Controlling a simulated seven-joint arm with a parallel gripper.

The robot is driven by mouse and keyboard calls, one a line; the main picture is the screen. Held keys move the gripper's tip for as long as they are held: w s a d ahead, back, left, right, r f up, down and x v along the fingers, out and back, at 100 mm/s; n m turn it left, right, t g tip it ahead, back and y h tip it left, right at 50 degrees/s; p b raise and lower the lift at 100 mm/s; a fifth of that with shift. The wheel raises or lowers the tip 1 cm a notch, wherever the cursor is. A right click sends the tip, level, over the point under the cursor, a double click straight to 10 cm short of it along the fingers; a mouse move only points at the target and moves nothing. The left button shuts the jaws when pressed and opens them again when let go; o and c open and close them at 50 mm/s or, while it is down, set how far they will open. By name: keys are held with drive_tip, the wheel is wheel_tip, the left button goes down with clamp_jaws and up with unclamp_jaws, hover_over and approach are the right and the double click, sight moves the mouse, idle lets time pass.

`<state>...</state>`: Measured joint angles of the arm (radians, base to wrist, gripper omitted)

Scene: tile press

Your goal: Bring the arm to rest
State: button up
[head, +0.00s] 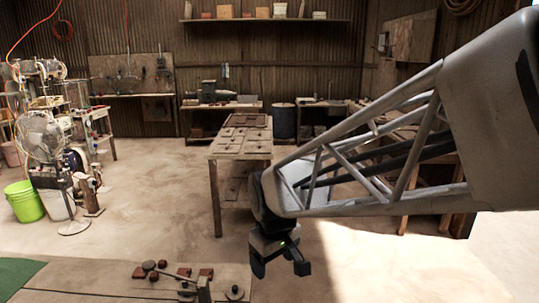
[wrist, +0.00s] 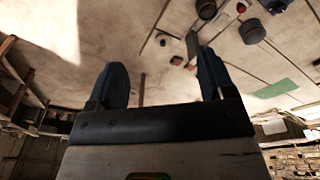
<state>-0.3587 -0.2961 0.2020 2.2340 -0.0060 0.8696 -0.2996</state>
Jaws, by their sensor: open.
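My arm (head: 375,150) reaches in from the right in the head view, with my gripper (head: 280,268) hanging at its end, fingers downward. In the wrist view my gripper (wrist: 161,62) shows two dark fingers spread wide with nothing between them. It is open and empty. In the head view it is to the right of the low bench (head: 75,280) with the press parts. It appears apart from everything around it.
The low bench carries reddish tiles (head: 206,272), dark round pieces (head: 149,265) and a lever (head: 178,276). A wooden table (head: 241,135) with tiles stands behind. A green bucket (head: 24,201) and machinery are at left. Open floor (head: 150,190) lies between.

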drive_tip(key=s+d+r+m+t, duration=0.1)
drive_tip(key=s+d+m, duration=0.6)
drive_tip(key=s+d, duration=0.9)
drive_tip(key=shift+s+d+r+m+h, duration=0.35)
drive_tip(key=shift+d+r, duration=0.25)
drive_tip(key=shift+d, duration=0.25)
